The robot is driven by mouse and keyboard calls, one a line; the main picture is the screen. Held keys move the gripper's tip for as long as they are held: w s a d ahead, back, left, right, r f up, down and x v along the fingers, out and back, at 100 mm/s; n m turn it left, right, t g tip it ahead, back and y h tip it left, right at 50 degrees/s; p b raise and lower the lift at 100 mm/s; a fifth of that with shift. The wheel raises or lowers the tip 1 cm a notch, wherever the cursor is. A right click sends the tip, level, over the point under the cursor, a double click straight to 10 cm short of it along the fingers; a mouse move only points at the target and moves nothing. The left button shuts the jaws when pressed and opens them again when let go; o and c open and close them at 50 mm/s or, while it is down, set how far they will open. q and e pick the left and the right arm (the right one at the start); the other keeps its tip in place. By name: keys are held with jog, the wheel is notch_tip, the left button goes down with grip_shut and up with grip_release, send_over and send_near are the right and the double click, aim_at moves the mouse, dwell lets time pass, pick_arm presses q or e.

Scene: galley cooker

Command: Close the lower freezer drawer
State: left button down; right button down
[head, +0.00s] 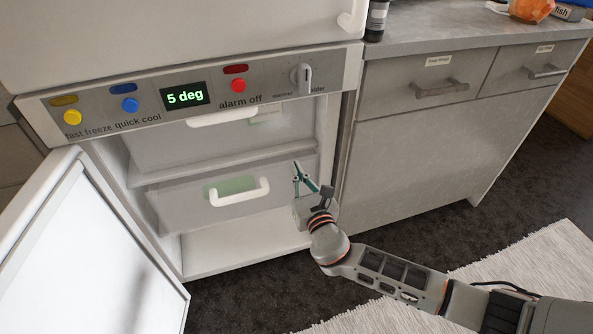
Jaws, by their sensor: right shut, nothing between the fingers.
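The lower freezer drawer (172,208) is a pale translucent drawer with a white handle (240,194) and something greenish showing behind its front. It sits inside the open freezer compartment, above a bare white floor; I cannot tell whether it is fully in. My right gripper (299,170) is at the right end of the drawer front, to the right of the handle. Its thin fingers point up and are shut with nothing between them. I cannot tell whether they touch the drawer. My left gripper is not in view.
The white freezer door (95,255) stands open at the left. An upper drawer (190,145) is above the lower one. A control panel (210,93) reads "5 deg". Grey cabinets (430,150) stand close on the right. A pale rug (520,270) lies on the dark floor.

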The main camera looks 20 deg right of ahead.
aim_at(291, 160)
jog(key=w, duration=0.4)
jog(key=shift+w+f+b, duration=0.15)
jog(key=shift+w+b, duration=0.1)
jog(key=shift+b, duration=0.1)
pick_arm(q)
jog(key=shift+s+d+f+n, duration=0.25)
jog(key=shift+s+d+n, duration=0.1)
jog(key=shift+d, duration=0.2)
pick_arm(e)
jog(key=shift+w+r, duration=0.15)
jog(key=shift+r, duration=0.05)
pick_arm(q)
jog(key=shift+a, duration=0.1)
